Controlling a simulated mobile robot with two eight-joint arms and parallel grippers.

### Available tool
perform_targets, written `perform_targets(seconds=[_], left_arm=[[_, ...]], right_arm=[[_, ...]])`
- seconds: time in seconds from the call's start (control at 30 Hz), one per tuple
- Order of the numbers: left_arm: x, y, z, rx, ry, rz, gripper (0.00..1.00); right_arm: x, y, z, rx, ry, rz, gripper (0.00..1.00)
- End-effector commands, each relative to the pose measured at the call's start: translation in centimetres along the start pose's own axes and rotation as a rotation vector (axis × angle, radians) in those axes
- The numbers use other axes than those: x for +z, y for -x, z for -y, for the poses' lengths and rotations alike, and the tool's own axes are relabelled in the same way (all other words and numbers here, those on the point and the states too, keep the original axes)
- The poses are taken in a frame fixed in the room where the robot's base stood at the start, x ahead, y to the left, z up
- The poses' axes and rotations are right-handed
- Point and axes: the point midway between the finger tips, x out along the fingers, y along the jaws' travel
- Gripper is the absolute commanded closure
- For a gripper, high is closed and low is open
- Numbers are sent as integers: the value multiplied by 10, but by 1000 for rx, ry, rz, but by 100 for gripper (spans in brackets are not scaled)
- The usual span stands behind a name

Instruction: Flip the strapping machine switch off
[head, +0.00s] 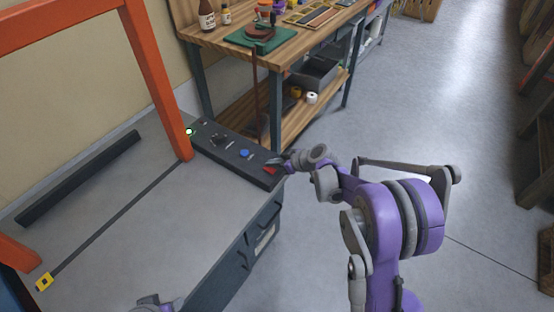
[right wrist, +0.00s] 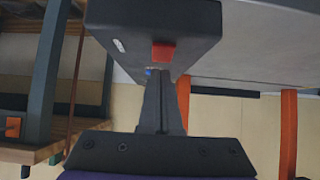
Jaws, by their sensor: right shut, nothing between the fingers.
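The strapping machine (head: 110,225) has a grey top, an orange arch (head: 158,82) and a dark control panel (head: 228,151) along its far right edge. The panel carries a red switch (head: 269,170), a blue button (head: 244,153), a black knob (head: 219,139) and a lit green-white light (head: 190,131). My right gripper (head: 276,162) is shut and empty, its tips right beside the red switch. In the right wrist view the red switch (right wrist: 163,53) shows just beyond the closed fingers (right wrist: 158,80); I cannot tell whether they touch it. My left gripper (head: 155,303) shows only partly at the bottom edge.
A wooden workbench (head: 215,38) with bottles, a green mat and trays stands behind the machine. Its lower shelf (head: 300,118) holds a grey bin and tape rolls. Open floor (head: 440,120) is to the right.

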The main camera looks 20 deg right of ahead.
Motion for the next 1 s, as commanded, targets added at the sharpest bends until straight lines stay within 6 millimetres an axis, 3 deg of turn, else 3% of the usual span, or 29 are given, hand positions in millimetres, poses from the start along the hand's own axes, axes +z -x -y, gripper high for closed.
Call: perform_targets(seconds=[0.57, 1.0], left_arm=[[2, -5, 0, 0, 0, 2, 48], [1, -3, 0, 0, 0, 1, 48]], right_arm=[[10, -13, 0, -1, 1, 0, 100], [5, -16, 0, -2, 2, 1, 100]])
